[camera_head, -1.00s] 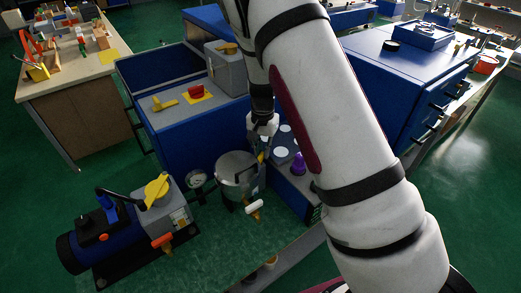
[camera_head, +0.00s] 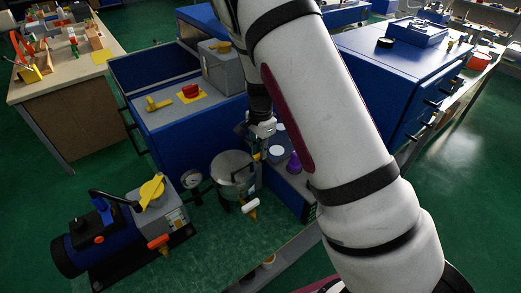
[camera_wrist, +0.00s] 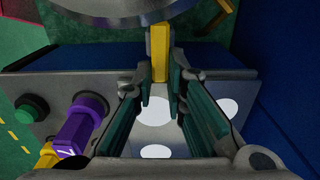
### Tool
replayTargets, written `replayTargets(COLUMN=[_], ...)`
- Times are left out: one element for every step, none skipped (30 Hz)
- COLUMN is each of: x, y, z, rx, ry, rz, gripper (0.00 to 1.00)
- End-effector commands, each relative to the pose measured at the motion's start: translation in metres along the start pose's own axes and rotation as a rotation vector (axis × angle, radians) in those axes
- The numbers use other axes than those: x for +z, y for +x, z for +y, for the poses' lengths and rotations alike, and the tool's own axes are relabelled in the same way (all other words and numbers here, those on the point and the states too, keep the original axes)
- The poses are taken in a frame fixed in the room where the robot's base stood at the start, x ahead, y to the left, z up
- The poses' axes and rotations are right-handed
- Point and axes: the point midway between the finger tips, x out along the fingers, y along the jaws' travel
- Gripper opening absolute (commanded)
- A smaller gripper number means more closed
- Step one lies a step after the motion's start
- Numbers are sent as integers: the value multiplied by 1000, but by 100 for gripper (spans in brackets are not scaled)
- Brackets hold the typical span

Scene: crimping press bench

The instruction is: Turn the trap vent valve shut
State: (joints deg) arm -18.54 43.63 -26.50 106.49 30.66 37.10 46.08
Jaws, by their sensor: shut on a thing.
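The steel trap pot (camera_head: 232,166) stands on the floor-level bench at the centre of the head view, and part of its rim (camera_wrist: 120,8) shows at the top of the wrist view. A yellow valve lever (camera_wrist: 159,52) sticks out from beside the pot. My gripper (camera_wrist: 159,88) is shut on this lever, with one finger on each side near its end. In the head view my gripper (camera_head: 262,132) is just right of the pot and the lever is mostly hidden.
A purple knob (camera_wrist: 82,124) and a green button (camera_wrist: 32,107) stand left of my fingers in the wrist view. A gauge (camera_head: 191,178) and a blue pump (camera_head: 88,240) are left of the pot. The blue cabinet (camera_head: 165,135) rises behind it.

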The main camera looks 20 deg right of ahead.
Motion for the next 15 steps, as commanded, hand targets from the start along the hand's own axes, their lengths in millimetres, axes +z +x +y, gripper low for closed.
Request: replayTargets(x=[0, 0, 0, 0, 0, 0, 0, 0, 0, 0, 0, 0, 0, 0, 0], y=[0, 0, 0, 0, 0, 0, 0, 0, 0, 0, 0, 0, 0, 0, 0], z=[0, 0, 0, 0, 0, 0, 0, 0, 0, 0, 0, 0, 0, 0, 0], rx=[-1, -1, -1, -1, -1, -1, -1, -1, -1, -1, -1, -1, -1, -1, -1], ry=[3, 3, 4, 4, 4, 4, 4, 4, 4, 4, 4, 4, 4, 3, 3], rz=[0, 0, 0, 0, 0, 0, 0, 0, 0, 0, 0, 0, 0, 0, 0], gripper=[0, 0, 0, 0, 0, 0, 0, 0, 0, 0, 15, 24, 30, 32, 32])
